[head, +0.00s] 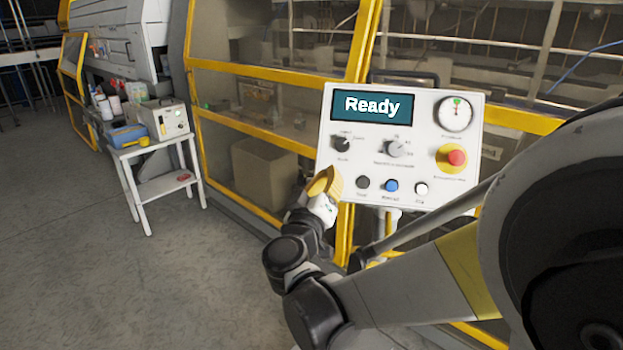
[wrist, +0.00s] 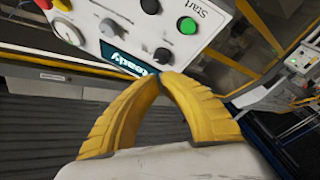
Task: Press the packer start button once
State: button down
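The white control panel (head: 330,115) stands at centre right in the head view, its screen reading "Ready". In the wrist view the panel appears turned over, with a green button (wrist: 188,25) beside the word "Start". The green button does not show in the head view, where my gripper (head: 325,183) covers the panel's lower left corner. In the wrist view my gripper (wrist: 167,77) has its yellow fingertips together, with nothing between them. The tips point towards the panel, below the green button in the picture. I cannot tell the gap to the panel.
Right of the gripper are a black button (head: 362,182), a blue button (head: 391,186) and a white button (head: 421,188). Above are two knobs, a red emergency stop (head: 456,157) and a gauge (head: 456,112). A white cart (head: 148,152) stands left; the grey floor between is clear.

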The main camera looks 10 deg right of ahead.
jog(key=b, duration=0.3)
send_near(338, 169)
notch_tip(338, 169, up, 2)
jog(key=w+d, duration=0.2)
jog(key=w, duration=0.1)
jog(key=shift+w+d+f+b, duration=0.1)
jog(key=shift+w+d+b, duration=0.05)
jog(key=shift+w+b, duration=0.15)
jog(key=shift+w+d+f+b, duration=0.1)
jog(key=shift+w+b, duration=0.05)
jog(key=shift+w, duration=0.2)
jog(key=shift+w+f, duration=0.1)
dwell(0.8)
jog(key=shift+w+d+f, duration=0.15)
jog(key=shift+w, duration=0.1)
jog(key=shift+w+d+f+b, duration=0.15)
jog(key=shift+w+b, duration=0.15)
jog(key=shift+b, duration=0.2)
dwell(0.5)
dwell(0.3)
jog(key=shift+s+a+r+p, duration=0.3)
jog(key=shift+s+r, duration=0.1)
jog(key=shift+s, duration=0.25)
